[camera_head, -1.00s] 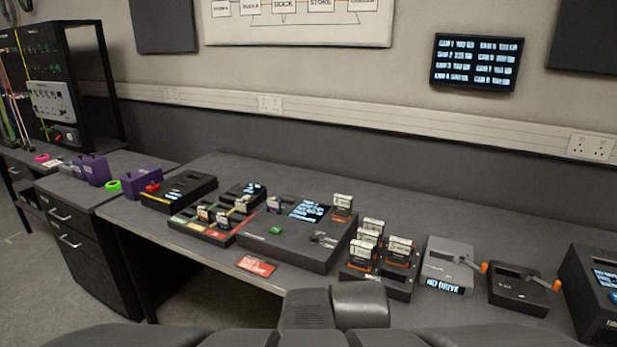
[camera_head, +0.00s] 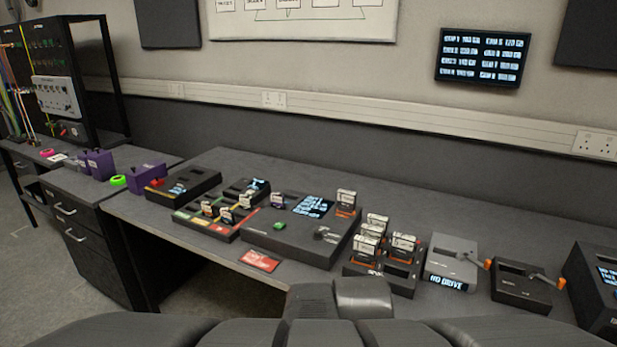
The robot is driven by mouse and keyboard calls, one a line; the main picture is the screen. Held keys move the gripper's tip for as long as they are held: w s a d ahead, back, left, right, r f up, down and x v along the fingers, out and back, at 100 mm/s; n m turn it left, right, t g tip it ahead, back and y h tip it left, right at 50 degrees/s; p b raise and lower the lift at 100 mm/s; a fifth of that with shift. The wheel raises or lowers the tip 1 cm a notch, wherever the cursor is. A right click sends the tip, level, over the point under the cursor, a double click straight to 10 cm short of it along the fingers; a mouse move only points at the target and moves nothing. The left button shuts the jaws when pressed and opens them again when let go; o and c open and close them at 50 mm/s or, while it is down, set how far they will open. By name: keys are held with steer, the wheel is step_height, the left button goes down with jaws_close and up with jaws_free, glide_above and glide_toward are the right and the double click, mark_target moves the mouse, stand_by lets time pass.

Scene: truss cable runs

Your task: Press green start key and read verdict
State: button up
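The green start key (camera_head: 280,226) sits on the sloped top of a dark box (camera_head: 290,245) in the middle of the bench. A small lit screen (camera_head: 312,207) with white text is at the back of that box; its text is too small to read. A card-like cartridge (camera_head: 345,203) stands upright at the box's right back corner. A dark knob or lever (camera_head: 326,234) is right of the key. My gripper's fingers are not in view; only dark parts of my own body show at the bottom.
A red label (camera_head: 260,261) lies at the bench's front edge. Left of the box is a tray with coloured strips (camera_head: 205,225). Right are a rack of cartridges (camera_head: 405,280), a grey "NO DRIVE" unit (camera_head: 452,258) and a black box (camera_head: 520,290). A wall screen (camera_head: 482,58) shows text lines.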

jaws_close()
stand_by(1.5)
